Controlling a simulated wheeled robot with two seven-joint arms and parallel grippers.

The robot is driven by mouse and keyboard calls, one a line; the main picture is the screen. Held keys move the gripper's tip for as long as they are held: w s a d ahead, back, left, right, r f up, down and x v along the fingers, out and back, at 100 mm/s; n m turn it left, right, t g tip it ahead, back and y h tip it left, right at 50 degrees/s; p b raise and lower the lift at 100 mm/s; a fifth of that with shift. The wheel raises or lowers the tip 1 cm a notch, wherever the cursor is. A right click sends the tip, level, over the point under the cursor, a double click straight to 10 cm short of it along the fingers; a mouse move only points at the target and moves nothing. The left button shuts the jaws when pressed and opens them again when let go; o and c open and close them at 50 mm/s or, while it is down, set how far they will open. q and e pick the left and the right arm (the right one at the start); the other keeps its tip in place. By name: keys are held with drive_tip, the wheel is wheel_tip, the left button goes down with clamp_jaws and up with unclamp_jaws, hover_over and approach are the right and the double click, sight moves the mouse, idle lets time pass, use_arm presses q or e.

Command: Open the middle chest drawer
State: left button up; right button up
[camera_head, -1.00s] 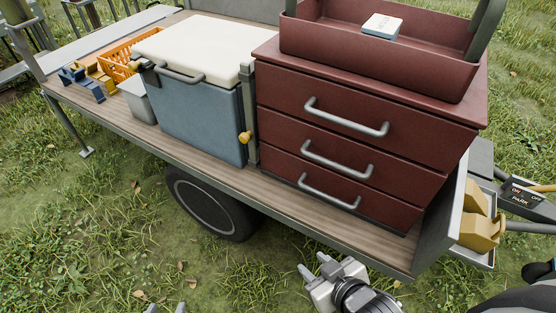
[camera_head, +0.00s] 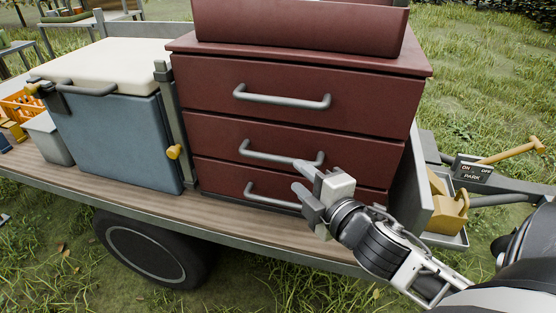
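The dark red chest (camera_head: 185,70) stands on the cart bed with three drawers, all closed flush. The middle drawer (camera_head: 220,136) has a grey bar handle (camera_head: 262,156). The top drawer handle (camera_head: 280,100) is above it and the bottom drawer handle (camera_head: 262,196) below. My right gripper (camera_head: 299,176) is open, in front of the right part of the middle handle. Its upper fingertip overlaps the handle in the picture, and the lower one is below it. I cannot tell whether it touches. My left gripper is not in view.
A blue cooler (camera_head: 120,140) with a cream lid stands left of the chest, with a yellow latch knob (camera_head: 174,152) between them. A red open tray (camera_head: 300,28) sits on top. A side box with yellow pieces (camera_head: 447,208) is at right.

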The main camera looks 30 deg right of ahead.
sight(281, 162)
drive_tip(key=w, duration=0.3)
drive_tip(key=w+f, duration=0.1)
drive_tip(key=w, duration=0.5)
drive_tip(key=shift+w+d+f, duration=0.25)
drive_tip(key=shift+w+d, duration=0.1)
clamp_jaws()
